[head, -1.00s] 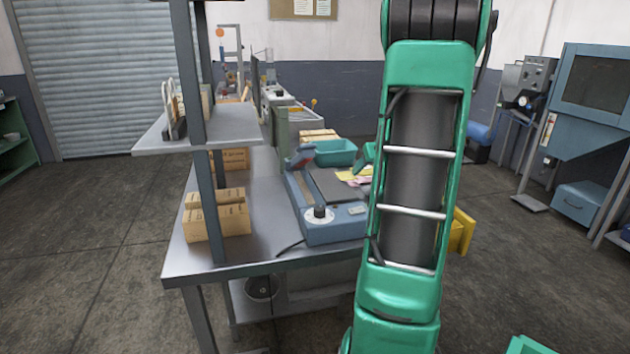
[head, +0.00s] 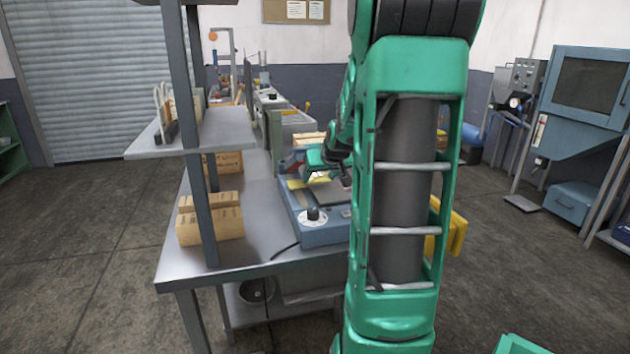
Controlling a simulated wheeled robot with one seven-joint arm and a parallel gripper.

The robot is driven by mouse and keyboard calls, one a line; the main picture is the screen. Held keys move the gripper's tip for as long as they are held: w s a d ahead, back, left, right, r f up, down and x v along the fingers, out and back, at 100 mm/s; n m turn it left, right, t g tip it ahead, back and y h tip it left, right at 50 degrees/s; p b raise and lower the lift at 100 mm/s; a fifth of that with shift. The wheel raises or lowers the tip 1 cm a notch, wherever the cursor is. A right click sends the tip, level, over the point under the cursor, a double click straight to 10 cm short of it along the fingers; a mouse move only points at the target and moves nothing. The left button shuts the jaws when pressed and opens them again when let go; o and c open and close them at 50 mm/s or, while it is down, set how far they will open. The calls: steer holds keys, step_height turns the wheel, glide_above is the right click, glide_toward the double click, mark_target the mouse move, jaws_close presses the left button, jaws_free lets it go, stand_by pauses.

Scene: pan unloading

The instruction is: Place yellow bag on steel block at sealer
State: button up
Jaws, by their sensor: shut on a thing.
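The heat sealer (head: 318,228) is a blue-grey machine with a black knob on a white dial, on the metal bench. The steel block (head: 338,198) is a flat dark grey slab beside the sealer's bar, partly hidden by my arm. My gripper (head: 317,175) is over the far part of the sealer, shut on the yellow bag (head: 297,184). The bag shows as small yellow patches under and left of the gripper, near the far end of the block. Whether it touches the block cannot be told at this size. The fingertips are largely hidden.
Cardboard boxes (head: 211,224) stand at the bench's left front, below a raised shelf (head: 225,133). More boxes stand behind the sealer. A yellow container (head: 455,232) shows right of my arm.

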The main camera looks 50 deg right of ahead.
steer(key=shift+f, duration=0.25)
steer(key=shift+f, duration=0.35)
steer(key=shift+s+f, duration=0.1)
steer(key=shift+f, duration=0.05)
steer(key=o, duration=1.2)
